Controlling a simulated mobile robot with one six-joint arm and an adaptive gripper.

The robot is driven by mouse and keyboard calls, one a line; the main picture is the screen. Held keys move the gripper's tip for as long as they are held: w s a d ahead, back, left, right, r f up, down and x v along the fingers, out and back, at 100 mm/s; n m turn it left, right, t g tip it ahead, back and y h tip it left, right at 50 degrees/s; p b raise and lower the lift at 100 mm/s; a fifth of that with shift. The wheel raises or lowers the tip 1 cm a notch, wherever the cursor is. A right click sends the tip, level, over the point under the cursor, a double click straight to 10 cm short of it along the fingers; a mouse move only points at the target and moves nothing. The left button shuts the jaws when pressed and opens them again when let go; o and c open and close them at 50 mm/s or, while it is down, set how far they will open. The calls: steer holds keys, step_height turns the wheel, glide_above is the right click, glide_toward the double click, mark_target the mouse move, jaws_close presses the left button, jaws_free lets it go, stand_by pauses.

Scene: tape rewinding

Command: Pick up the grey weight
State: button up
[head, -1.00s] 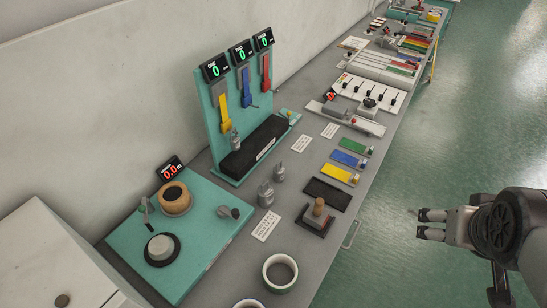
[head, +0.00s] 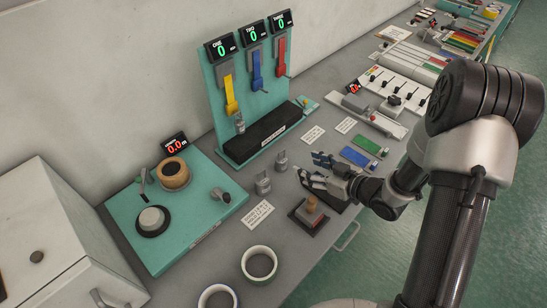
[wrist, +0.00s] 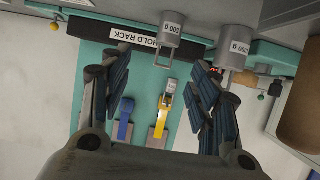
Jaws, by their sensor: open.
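Two grey weights stand on the grey bench in the head view, a front one (head: 263,184) and a rear one (head: 281,162). A third, smaller grey weight (head: 239,122) is at the lower end of the yellow strip. My gripper (head: 312,170) is to the right of the two standing weights, open and empty, its fingers pointing towards them. The wrist view shows a weight marked 500 g (wrist: 171,28) ahead between my fingers and another marked weight (wrist: 235,48) just right of the right finger. The small weight (wrist: 170,87) on the yellow strip shows between the fingers.
The teal rack board (head: 213,92) with displays stands behind a black hold rack (head: 255,138). A teal base (head: 120,208) with a wooden spool (head: 174,174) is at left.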

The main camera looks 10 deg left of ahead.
mark_target(281, 158)
steer(key=shift+a+f, duration=0.2)
steer(key=shift+a, duration=0.15)
steer(key=b+x, duration=0.2)
steer(key=x, duration=0.4)
steer(key=shift+w+a+f, duration=0.1)
steer(key=shift+w+a, duration=0.05)
steer(key=shift+a, duration=0.05)
steer(key=b+x, duration=0.2)
steer(key=x, duration=0.3)
steer(key=shift+s+a, duration=0.15)
steer(key=shift+s, duration=0.05)
jaws_close()
